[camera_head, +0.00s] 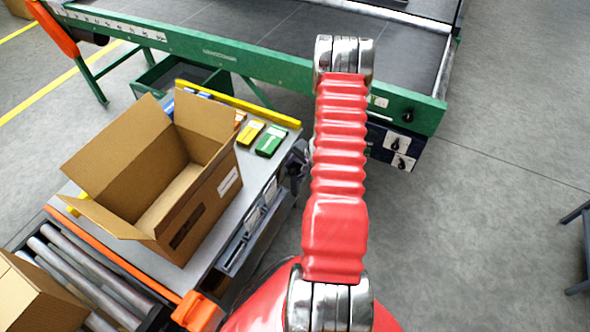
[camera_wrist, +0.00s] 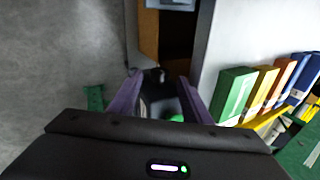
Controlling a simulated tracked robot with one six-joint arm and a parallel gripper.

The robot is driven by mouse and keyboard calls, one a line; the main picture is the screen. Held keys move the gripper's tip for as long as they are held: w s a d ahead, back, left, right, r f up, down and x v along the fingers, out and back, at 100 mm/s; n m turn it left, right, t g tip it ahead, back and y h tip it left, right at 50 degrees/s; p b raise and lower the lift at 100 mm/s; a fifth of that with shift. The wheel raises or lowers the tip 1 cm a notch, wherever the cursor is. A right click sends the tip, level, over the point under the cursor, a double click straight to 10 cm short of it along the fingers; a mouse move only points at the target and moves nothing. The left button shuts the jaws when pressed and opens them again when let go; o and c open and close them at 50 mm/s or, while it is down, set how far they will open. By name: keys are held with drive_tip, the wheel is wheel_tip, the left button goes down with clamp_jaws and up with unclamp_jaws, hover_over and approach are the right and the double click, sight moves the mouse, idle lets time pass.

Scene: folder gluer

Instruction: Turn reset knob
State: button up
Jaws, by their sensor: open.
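Several small black knobs show in the head view near the right end of the green machine frame. One black knob (camera_head: 408,115) is on the green beam, and two more, an upper knob (camera_head: 396,144) and a lower knob (camera_head: 402,163), sit on pale plates below it. I cannot read which is the reset knob. My gripper (camera_wrist: 160,78) is open in the wrist view, its two purple fingers apart. A small dark shape shows between them, too dark to identify. In the head view my gripper is mostly hidden behind my red arm, left of the knobs.
An open cardboard box (camera_head: 220,182) stands on a grey worktable (camera_head: 265,175) beside colored cartons (camera_wrist: 234,92). A roller conveyor (camera_head: 85,275) is at lower left. The green-framed belt machine (camera_head: 230,52) crosses the back.

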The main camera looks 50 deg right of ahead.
drive_tip(key=shift+x, duration=1.05)
drive_tip(key=shift+c, duration=0.2)
drive_tip(key=c, duration=0.9)
drive_tip(key=shift+d, duration=0.15)
drive_tip(key=shift+c, duration=0.4)
